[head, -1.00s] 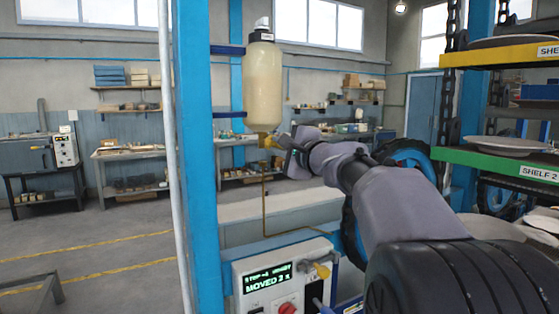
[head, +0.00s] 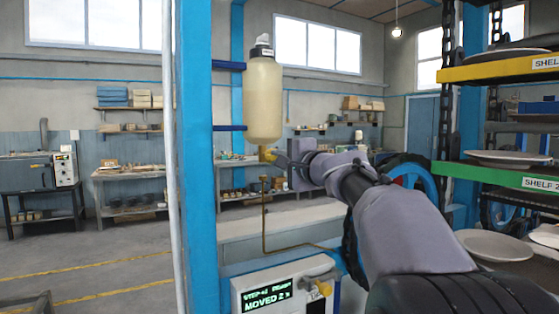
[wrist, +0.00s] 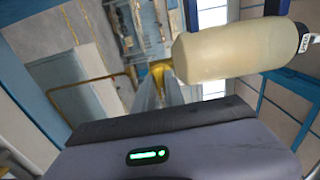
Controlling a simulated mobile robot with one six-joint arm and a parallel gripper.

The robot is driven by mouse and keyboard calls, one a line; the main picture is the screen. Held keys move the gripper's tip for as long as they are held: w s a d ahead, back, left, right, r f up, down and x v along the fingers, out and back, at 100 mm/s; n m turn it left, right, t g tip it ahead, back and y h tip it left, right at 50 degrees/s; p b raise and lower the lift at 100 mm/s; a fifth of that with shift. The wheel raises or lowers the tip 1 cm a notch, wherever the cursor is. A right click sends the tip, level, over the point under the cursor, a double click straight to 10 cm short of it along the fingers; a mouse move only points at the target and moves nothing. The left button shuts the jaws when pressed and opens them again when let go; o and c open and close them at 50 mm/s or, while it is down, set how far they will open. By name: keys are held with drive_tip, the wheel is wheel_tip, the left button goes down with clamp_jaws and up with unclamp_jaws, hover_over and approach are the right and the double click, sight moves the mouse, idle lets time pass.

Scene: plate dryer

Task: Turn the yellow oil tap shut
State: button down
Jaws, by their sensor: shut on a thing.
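A clear bottle of pale yellow oil (head: 262,98) hangs upright on the blue post. My gripper (head: 281,160) reaches in from the right and is shut on the tap's handle. In the wrist view the bottle (wrist: 235,51) lies sideways, and the yellow tap (wrist: 160,70) shows at the far end of my gripper's fingers (wrist: 163,88). The fingers hide part of the handle, so its exact angle is unclear.
The blue post (head: 200,160) is left of the bottle. A plate rack with a green shelf (head: 500,174) stands on the right. A large blue wheel (head: 412,172) is behind my arm.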

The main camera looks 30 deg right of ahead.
drive_tip(key=c, duration=1.4)
unclamp_jaws()
drive_tip(key=shift+s, duration=0.1)
drive_tip(key=s, duration=1.7)
drive_tip(key=shift+d, duration=0.25)
drive_tip(key=shift+s, duration=0.1)
